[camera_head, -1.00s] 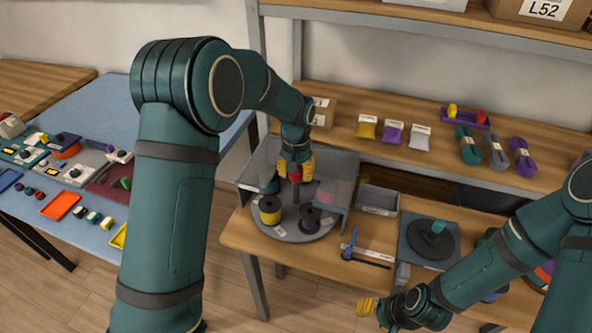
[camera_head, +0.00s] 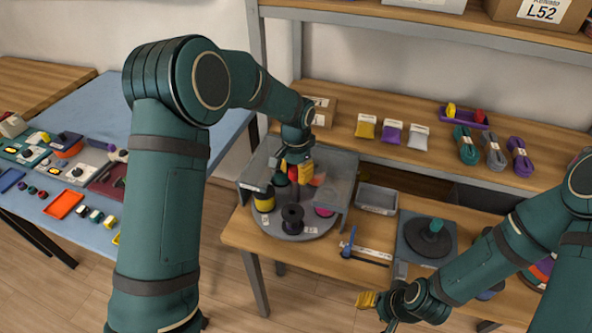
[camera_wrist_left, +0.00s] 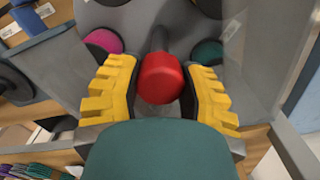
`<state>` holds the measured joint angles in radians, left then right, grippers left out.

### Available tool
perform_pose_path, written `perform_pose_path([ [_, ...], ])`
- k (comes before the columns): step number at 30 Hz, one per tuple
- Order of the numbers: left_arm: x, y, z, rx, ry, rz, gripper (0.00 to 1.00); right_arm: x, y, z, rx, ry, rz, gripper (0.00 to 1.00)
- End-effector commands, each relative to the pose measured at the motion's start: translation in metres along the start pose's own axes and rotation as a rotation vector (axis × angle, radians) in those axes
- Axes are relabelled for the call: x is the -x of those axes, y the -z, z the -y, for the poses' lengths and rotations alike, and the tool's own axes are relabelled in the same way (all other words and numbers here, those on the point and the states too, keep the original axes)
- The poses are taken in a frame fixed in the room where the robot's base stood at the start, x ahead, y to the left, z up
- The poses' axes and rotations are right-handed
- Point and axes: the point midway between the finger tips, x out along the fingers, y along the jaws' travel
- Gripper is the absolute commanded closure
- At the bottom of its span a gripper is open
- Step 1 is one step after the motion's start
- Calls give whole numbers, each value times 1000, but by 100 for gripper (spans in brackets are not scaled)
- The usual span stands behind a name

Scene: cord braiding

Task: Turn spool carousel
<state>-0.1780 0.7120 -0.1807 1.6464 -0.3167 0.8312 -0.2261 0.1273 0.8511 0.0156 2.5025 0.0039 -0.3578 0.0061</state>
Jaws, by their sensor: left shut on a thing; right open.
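The spool carousel (camera_head: 270,224) is a round grey turntable under a grey guard on the wooden table. It carries a yellow spool (camera_head: 264,201) at the left, a black spool (camera_head: 292,219) at the front and a pink one (camera_head: 325,211) at the right. In the left wrist view the pink spool (camera_wrist_left: 103,40) and a teal spool (camera_wrist_left: 208,52) flank the post. My left gripper (camera_head: 296,172) is shut on the carousel's red knob (camera_wrist_left: 160,80), its yellow fingers on either side. My right gripper (camera_head: 367,299) is open and empty, in front of the table.
A grey tray (camera_head: 377,198) and a blue tool (camera_head: 349,242) lie right of the carousel. A dark round stand (camera_head: 429,238) with a teal top is further right. Cord bundles (camera_head: 493,152) lie on the shelf behind. The guard's walls enclose my left gripper closely.

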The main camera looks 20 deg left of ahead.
Motion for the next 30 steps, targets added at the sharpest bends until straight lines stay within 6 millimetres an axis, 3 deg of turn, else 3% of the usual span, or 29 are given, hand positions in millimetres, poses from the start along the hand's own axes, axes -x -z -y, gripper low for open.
perform_pose_path([
  [15,0,0,0,-185,0,-1,100,5,2,2,-2,-1,-5,53],
  [30,0,0,0,-224,0,-1,100,6,3,2,-2,-1,-7,53],
])
